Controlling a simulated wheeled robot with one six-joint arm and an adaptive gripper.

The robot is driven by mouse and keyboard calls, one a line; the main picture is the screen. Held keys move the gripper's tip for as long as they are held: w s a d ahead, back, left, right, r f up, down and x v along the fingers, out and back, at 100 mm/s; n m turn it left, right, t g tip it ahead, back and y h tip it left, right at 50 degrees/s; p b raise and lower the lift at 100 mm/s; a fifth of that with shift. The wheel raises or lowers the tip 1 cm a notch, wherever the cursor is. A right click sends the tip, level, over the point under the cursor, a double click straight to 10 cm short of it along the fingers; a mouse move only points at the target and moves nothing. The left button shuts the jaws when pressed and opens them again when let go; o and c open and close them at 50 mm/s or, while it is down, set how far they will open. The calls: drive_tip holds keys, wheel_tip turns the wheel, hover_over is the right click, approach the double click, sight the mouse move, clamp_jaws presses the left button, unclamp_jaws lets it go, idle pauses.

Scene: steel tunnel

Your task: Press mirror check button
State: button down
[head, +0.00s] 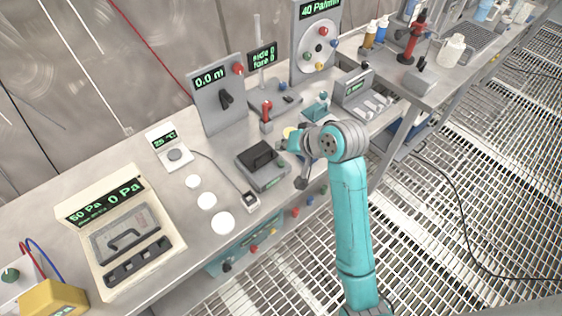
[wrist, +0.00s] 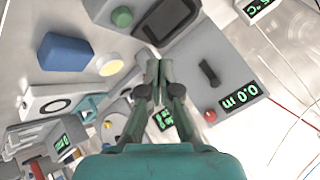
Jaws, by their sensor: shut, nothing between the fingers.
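No button in view carries a readable "mirror check" label, so I cannot tell which one it is. In the wrist view my gripper (wrist: 158,68) is shut and empty, its fingertips together near the edge of a grey box with a dark recessed top (wrist: 165,20). That box has a green button (wrist: 122,16); it also shows in the head view (head: 263,180). A pale yellow disc (wrist: 110,67) and a blue block (wrist: 66,53) lie left of the fingertips. In the head view my arm partly hides the gripper, and its fingertips are not clear.
A grey upright panel with a black lever (head: 225,98) and a red knob (head: 238,69) stands behind. A red-handled lever (head: 267,110), a display stand (head: 262,56) and a round dial panel (head: 318,45) stand nearby. White discs (head: 207,201) lie on the bench at left.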

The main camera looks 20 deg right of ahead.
drive_tip(key=shift+f, duration=2.05)
drive_tip(key=shift+f, duration=0.15)
drive_tip(key=shift+f, duration=0.3)
drive_tip(key=shift+f, duration=0.4)
idle(0.5)
drive_tip(key=shift+r, duration=0.85)
drive_tip(key=shift+r, duration=2.5)
